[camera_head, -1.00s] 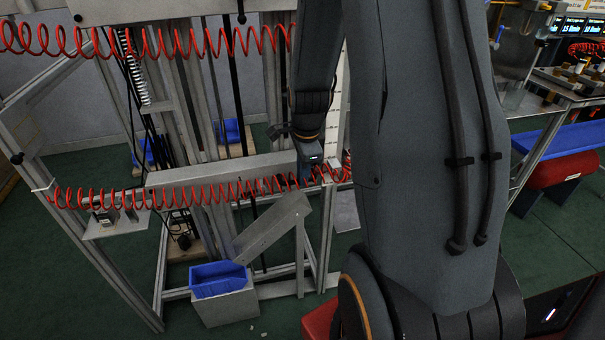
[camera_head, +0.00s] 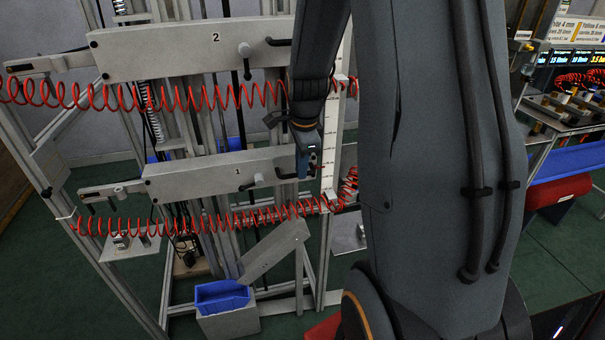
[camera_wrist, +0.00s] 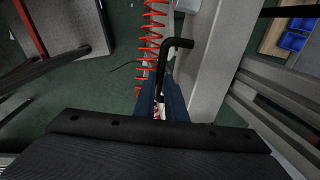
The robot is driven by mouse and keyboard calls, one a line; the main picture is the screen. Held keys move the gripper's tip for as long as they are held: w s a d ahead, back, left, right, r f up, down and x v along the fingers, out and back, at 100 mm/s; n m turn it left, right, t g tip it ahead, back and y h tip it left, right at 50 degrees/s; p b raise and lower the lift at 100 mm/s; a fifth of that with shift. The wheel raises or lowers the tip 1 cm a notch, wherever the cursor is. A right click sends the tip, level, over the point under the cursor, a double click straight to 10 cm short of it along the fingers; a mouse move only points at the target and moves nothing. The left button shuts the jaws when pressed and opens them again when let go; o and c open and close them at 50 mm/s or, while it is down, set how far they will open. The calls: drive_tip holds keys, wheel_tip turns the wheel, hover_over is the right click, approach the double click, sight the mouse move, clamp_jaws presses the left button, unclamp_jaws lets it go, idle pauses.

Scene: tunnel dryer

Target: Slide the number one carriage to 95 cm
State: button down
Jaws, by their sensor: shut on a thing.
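The number one carriage (camera_head: 190,181) is a long pale grey horizontal bar marked "1", across the lower part of the frame in the head view. A black lever (camera_head: 247,183) stands on its face. My gripper (camera_head: 308,168) is at its right end, shut on the black handle (camera_head: 284,175) there. In the wrist view the bent black handle (camera_wrist: 171,42) rises from between my fingers (camera_wrist: 162,95), beside a grey bar. A white upright scale (camera_head: 335,150) stands just right of my gripper. Its figures are too small to read, and my arm hides part of that area.
The number two carriage (camera_head: 180,50) lies above. Red coiled hoses (camera_head: 200,220) run along both carriages. A sloping grey chute (camera_head: 272,252) and a blue bin (camera_head: 222,296) are below. A bench with displays (camera_head: 570,110) is at the right.

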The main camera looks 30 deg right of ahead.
drive_tip(key=shift+r, duration=0.55)
drive_tip(key=c, duration=1.8)
unclamp_jaws()
drive_tip(key=shift+f, duration=0.1)
drive_tip(key=shift+s+a+r+b, duration=0.1)
drive_tip(key=shift+s+r+b, duration=0.15)
drive_tip(key=shift+r, duration=1.05)
drive_tip(key=shift+s+r+b, duration=0.2)
drive_tip(key=shift+r+b, duration=0.1)
drive_tip(key=shift+r, duration=1)
drive_tip(key=shift+s+a+r+b, duration=0.1)
drive_tip(key=shift+s+r+b, duration=0.15)
drive_tip(key=shift+r, duration=1.05)
drive_tip(key=s+a+f+n, duration=0.2)
drive_tip(key=s+a+n, duration=0.2)
drive_tip(key=n, duration=0.3)
drive_tip(key=s+a+f+n, duration=0.3)
drive_tip(key=s+a+n, duration=0.1)
drive_tip(key=a+n, duration=0.2)
drive_tip(key=s+a+f+n, duration=0.2)
drive_tip(key=s+a+n, duration=0.3)
drive_tip(key=n, duration=0.3)
drive_tip(key=shift+a+f+g+y, duration=0.2)
drive_tip(key=shift+a+g+y, duration=0.1)
